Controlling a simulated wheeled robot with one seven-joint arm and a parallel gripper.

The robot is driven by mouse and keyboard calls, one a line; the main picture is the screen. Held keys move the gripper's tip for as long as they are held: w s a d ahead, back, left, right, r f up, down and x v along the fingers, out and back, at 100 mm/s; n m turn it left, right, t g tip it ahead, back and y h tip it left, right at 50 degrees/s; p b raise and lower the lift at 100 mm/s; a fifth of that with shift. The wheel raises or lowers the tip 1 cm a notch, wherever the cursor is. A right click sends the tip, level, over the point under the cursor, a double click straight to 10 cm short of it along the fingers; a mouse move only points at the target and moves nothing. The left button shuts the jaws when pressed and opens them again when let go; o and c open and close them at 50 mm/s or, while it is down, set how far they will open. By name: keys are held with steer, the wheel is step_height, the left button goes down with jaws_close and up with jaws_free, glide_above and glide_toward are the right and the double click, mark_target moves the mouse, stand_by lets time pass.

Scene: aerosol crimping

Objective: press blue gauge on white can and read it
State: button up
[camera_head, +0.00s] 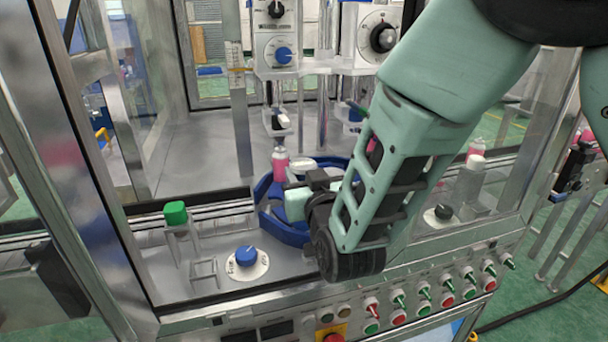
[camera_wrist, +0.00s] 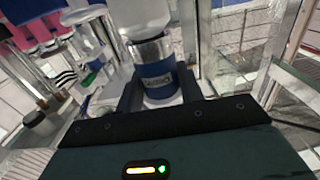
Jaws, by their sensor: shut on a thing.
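In the wrist view, the blue gauge (camera_wrist: 158,80) has a silver collar and a small label or display on its side. The black fingers of my gripper (camera_wrist: 160,92) are shut on it, one on each side. A pale white rounded body, apparently the white can (camera_wrist: 146,18), lines up with the collar end. Whether they touch firmly cannot be told, and the label is too small to read. In the head view, my gripper (camera_head: 300,200) is over the blue star wheel (camera_head: 268,222). My arm and hand hide most of the gauge there.
A pink can (camera_head: 280,158) stands behind the wheel, under the crimping head (camera_head: 277,122). A green block (camera_head: 175,213) sits on a stand at left, near a blue knob (camera_head: 246,257). A row of switches (camera_head: 420,300) lines the front. Metal frame posts (camera_head: 75,190) enclose the cell.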

mark_target(304, 165)
steer(key=shift+r+p, duration=1.35)
steer(key=shift+r, duration=1.15)
steer(key=shift+f, duration=0.1)
